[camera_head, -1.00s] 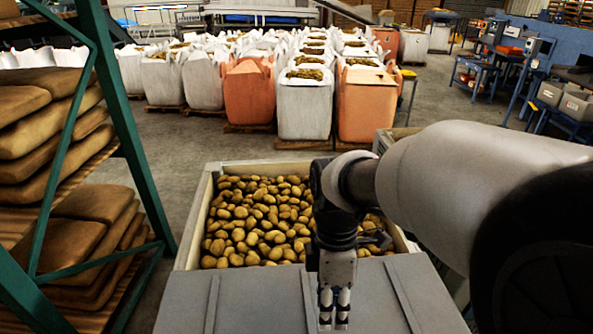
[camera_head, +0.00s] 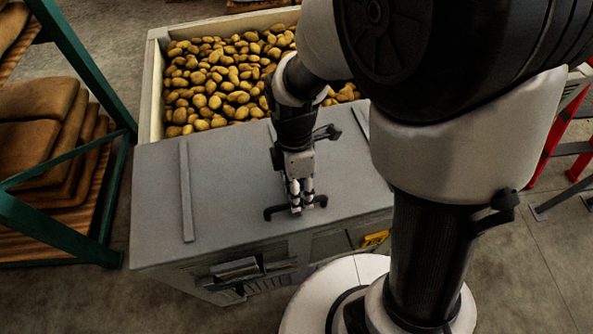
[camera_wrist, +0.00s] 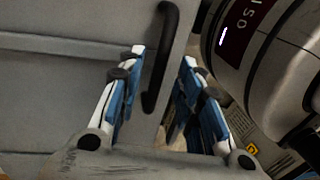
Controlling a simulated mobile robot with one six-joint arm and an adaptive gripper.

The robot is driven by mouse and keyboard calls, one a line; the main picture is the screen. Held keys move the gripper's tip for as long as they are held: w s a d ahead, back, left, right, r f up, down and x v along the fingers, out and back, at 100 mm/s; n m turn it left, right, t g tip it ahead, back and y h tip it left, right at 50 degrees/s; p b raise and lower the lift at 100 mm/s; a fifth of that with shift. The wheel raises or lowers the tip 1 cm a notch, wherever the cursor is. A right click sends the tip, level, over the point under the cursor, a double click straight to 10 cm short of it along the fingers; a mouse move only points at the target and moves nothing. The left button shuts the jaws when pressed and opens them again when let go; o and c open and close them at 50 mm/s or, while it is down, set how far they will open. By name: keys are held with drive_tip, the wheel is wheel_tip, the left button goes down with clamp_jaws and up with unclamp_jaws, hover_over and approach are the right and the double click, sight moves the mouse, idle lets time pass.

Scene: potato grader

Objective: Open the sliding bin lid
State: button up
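The grey sliding lid (camera_head: 225,185) covers the near part of the potato bin (camera_head: 151,88); the far part is uncovered and shows potatoes (camera_head: 215,85). A black bar handle (camera_head: 274,211) sits near the lid's front edge. My gripper (camera_head: 302,207) points down at the handle's middle and hides part of it. In the wrist view the gripper (camera_wrist: 163,58) is open, with one blue-and-white finger on each side of the handle (camera_wrist: 164,62). The fingers look apart from the bar. How deep they reach around it is unclear.
A green rack with brown sacks (camera_head: 40,130) stands close on the left. The bin's front has a dark latch-like fitting (camera_head: 237,269) and a yellow label (camera_head: 375,239). A red-legged stand (camera_head: 552,140) is at the right. Floor is open at the lower left.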

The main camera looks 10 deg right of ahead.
drive_tip(key=shift+s+f, duration=0.15)
drive_tip(key=shift+f, duration=0.75)
drive_tip(key=shift+c, duration=0.2)
clamp_jaws()
